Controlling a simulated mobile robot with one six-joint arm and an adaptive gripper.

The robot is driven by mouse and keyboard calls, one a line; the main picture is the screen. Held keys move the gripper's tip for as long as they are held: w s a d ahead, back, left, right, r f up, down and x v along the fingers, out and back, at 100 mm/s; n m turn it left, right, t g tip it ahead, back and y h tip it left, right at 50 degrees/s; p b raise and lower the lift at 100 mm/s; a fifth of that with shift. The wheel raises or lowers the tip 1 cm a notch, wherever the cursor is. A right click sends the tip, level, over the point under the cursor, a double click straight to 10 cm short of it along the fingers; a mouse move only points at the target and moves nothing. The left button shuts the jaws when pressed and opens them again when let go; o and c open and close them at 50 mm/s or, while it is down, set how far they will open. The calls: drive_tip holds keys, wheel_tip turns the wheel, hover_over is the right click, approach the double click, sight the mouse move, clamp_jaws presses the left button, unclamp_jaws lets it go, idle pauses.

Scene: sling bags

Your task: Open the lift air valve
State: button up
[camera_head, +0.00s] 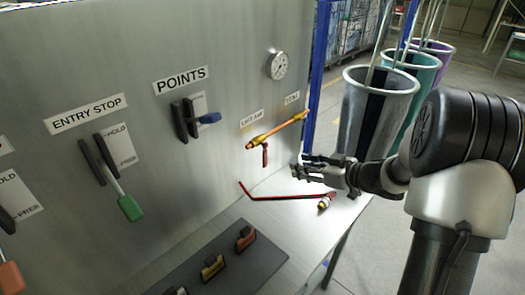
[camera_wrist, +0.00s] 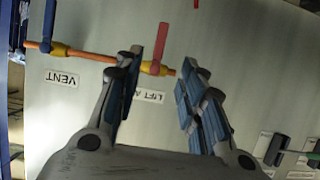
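The lift air valve (camera_head: 264,143) is a brass body on an orange pipe fixed to the grey panel, under the LIFT AIR label (camera_head: 251,117). Its red handle (camera_head: 265,156) hangs down, crosswise to the pipe. In the wrist view, which is upside down, the red handle (camera_wrist: 160,42) points up from the yellow valve body (camera_wrist: 152,67). My gripper (camera_head: 299,165) is open and empty, to the right of the handle in the head view. In the wrist view, the handle shows between my two spread fingertips (camera_wrist: 163,66), nearer the left one. Contact is not visible.
A blue handle (camera_wrist: 47,24) sits on the same pipe by the VENT label (camera_wrist: 62,78). Tall bins (camera_head: 375,105) stand behind my arm. A gauge (camera_head: 277,65) is higher up.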

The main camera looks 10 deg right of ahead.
sight(266, 160)
drive_tip(key=b+x, duration=0.3)
drive_tip(key=x, duration=1.2)
drive_tip(key=shift+w+a+b, duration=0.15)
drive_tip(key=shift+a+b, duration=0.15)
drive_tip(key=shift+b, duration=0.05)
drive_tip(key=shift+x, duration=0.85)
clamp_jaws()
